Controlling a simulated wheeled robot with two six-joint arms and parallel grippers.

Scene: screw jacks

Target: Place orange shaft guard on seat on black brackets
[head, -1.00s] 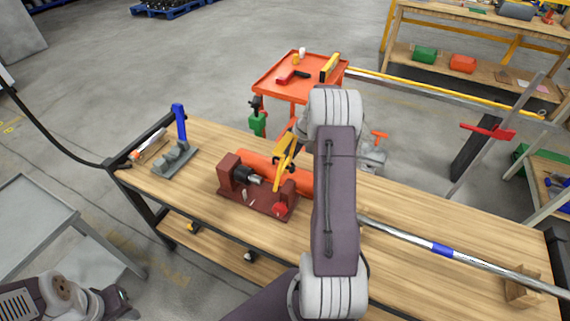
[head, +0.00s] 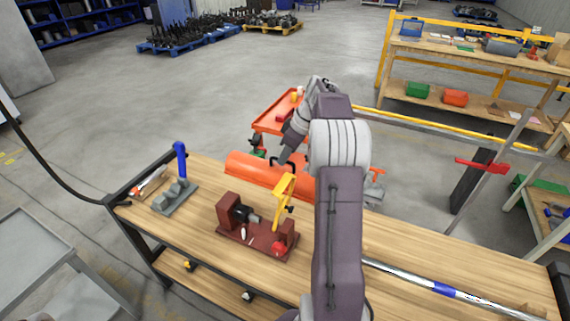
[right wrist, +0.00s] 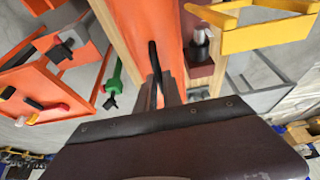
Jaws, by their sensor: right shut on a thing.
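The orange shaft guard (head: 252,172) is a long, rounded cover with a black handle on top. In the head view it shows behind the dark red fixture, seemingly held above the far bench edge. My right gripper (head: 284,160) is shut on the black handle. In the right wrist view the handle (right wrist: 154,62) stands between the fingers (right wrist: 160,88), with the orange guard (right wrist: 150,25) beyond. I cannot make out the black brackets or their seat. My left gripper is not in view.
The dark red fixture (head: 260,238) with a black shaft part and a yellow lever (head: 283,195) stands in front of the guard. A grey block with a blue handle (head: 180,160) is at the bench's left end. A long metal bar (head: 410,276) lies at right.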

